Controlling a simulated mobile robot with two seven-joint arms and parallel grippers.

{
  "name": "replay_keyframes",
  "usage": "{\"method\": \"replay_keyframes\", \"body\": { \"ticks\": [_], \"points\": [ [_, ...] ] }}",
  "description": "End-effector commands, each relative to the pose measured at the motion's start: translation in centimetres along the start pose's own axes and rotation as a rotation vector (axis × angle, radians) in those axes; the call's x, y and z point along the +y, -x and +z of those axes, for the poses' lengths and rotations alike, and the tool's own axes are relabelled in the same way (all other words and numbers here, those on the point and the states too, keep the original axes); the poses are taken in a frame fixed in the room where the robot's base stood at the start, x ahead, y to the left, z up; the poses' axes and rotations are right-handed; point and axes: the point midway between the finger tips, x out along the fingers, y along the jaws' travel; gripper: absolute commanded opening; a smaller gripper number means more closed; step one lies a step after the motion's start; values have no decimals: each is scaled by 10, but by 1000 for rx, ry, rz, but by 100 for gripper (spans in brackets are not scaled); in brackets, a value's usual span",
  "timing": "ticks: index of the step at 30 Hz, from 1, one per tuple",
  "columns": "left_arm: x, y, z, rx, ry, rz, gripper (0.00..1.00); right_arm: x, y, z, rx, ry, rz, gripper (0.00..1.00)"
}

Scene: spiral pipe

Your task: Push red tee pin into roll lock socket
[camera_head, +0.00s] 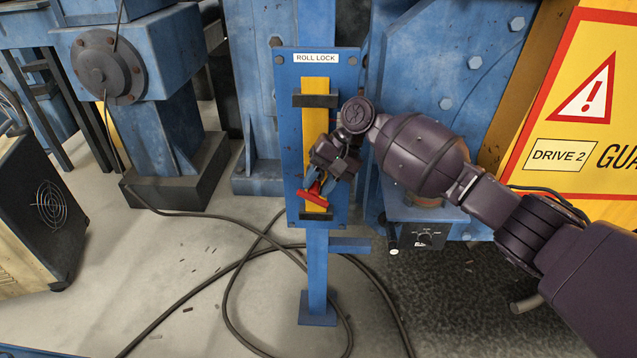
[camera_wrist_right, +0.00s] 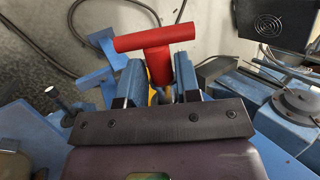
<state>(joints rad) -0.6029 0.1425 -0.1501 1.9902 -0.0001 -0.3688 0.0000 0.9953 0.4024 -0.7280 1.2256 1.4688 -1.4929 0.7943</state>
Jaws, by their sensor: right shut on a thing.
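The red tee pin (camera_head: 311,196) is in front of the lower part of the blue ROLL LOCK panel (camera_head: 291,130). My right gripper (camera_head: 320,184) is shut on it. In the right wrist view the pin's red crossbar (camera_wrist_right: 155,38) lies beyond the fingertips, and its stem runs back between the two blue fingers (camera_wrist_right: 158,78). I cannot tell whether the pin touches the panel. A yellow strip (camera_head: 316,87) runs down the panel, with a dark bracket (camera_head: 316,101) across its upper part. The socket is not clearly visible; my gripper covers the strip's middle. My left gripper is not in view.
The panel stands on a blue post (camera_head: 318,270) with a foot on the floor. Black cables (camera_head: 235,262) loop over the floor around it. A blue machine frame (camera_head: 450,60) is close on the right, with a yellow DRIVE 2 guard (camera_head: 575,130) beyond. Floor at left front is open.

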Motion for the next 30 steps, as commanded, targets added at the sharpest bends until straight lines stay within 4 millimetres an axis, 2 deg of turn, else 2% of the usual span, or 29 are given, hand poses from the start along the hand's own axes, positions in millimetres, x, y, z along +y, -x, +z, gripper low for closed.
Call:
{"method": "replay_keyframes", "body": {
  "ticks": [7,8,12,14,23,26,30],
  "points": [
    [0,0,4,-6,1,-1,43,-1,1,-5,0,1,-1,0],
    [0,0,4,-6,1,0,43,-1,1,-5,0,2,0,32],
    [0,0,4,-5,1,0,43,-1,2,-5,1,1,0,54],
    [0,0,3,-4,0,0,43,-1,2,-5,1,1,0,61],
    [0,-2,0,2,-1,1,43,0,3,-5,1,0,0,61],
    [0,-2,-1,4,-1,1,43,0,11,-5,2,0,1,61],
    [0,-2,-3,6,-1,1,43,0,32,-5,4,1,0,61]
  ]
}}
